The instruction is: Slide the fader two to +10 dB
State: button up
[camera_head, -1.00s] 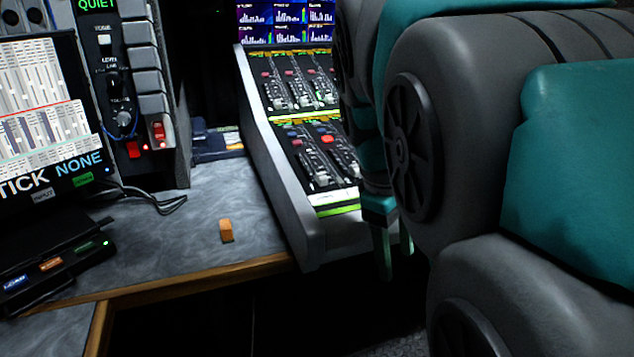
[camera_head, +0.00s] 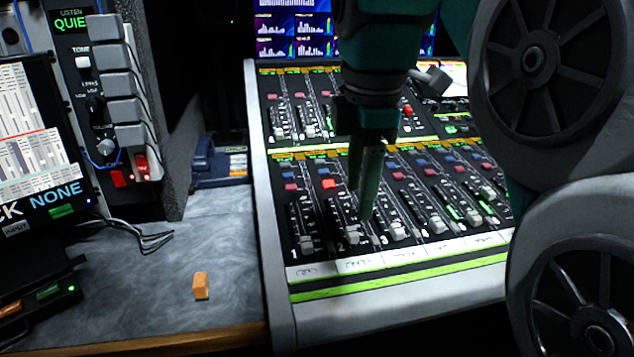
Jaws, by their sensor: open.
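The mixing console (camera_head: 400,270) stands at the centre right, with a front row of numbered channel faders. The knob of fader two (camera_head: 352,236) is a light grey cap near the lower, front end of its slot, second from the left. My gripper (camera_head: 361,204) hangs over the front fader bank, pointing down with its two teal fingers apart and empty. Its fingertips are just above and beyond fader two's knob in the picture, between the strips of two and three. I cannot tell whether they touch the panel. The fingers hide part of those strips.
The knob of fader one (camera_head: 305,242) is close on the left and the knob of fader three (camera_head: 396,231) close on the right. An orange block (camera_head: 201,286) sits on the grey desk. A phone (camera_head: 218,160) lies left of the console.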

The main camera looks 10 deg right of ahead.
aim_at(352, 231)
jog(key=shift+w+r, duration=0.25)
jog(key=shift+w, duration=0.05)
notch_tip(352, 231, down, 2)
jog(key=shift+f+b, duration=0.15)
jog(key=shift+b, duration=0.45)
jog(key=shift+w+f, duration=0.25)
jog(key=shift+f, duration=1.1)
jog(key=shift+w+f, duration=0.2)
jog(key=shift+f, duration=1.1)
grip_shut()
